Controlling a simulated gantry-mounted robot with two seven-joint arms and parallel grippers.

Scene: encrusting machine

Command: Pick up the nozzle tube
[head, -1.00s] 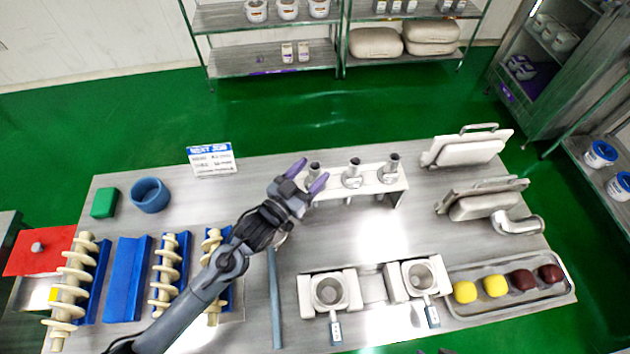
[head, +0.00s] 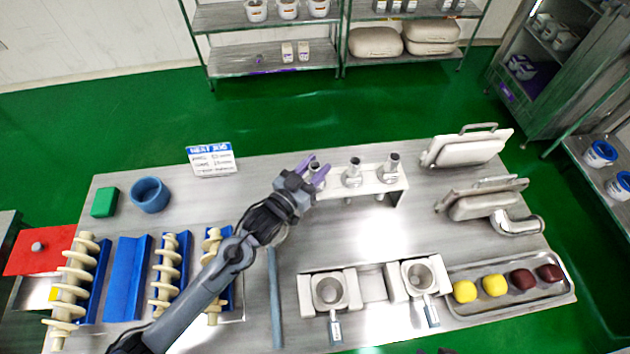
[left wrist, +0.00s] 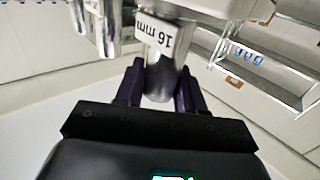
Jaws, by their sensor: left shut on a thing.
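A white rack (head: 394,187) at the back middle of the table holds three metal nozzle tubes in a row: a left one (head: 315,167), a middle one (head: 353,171) and a right one (head: 389,169). My left gripper (head: 314,171) is at the left tube, with its purple fingers shut on it. In the left wrist view the tube (left wrist: 160,84) sits between the dark fingers, below a label reading "16 mm" (left wrist: 156,34). The tube still stands at the rack. My right gripper is not in clear view.
Two hopper-like parts (head: 328,291) (head: 420,276) stand at the front middle. A tray (head: 516,305) with yellow and dark red pieces lies at right. Cream augers (head: 77,275) and blue holders (head: 128,278) lie at left. A sign (head: 211,159) stands behind. The table between rack and hoppers is clear.

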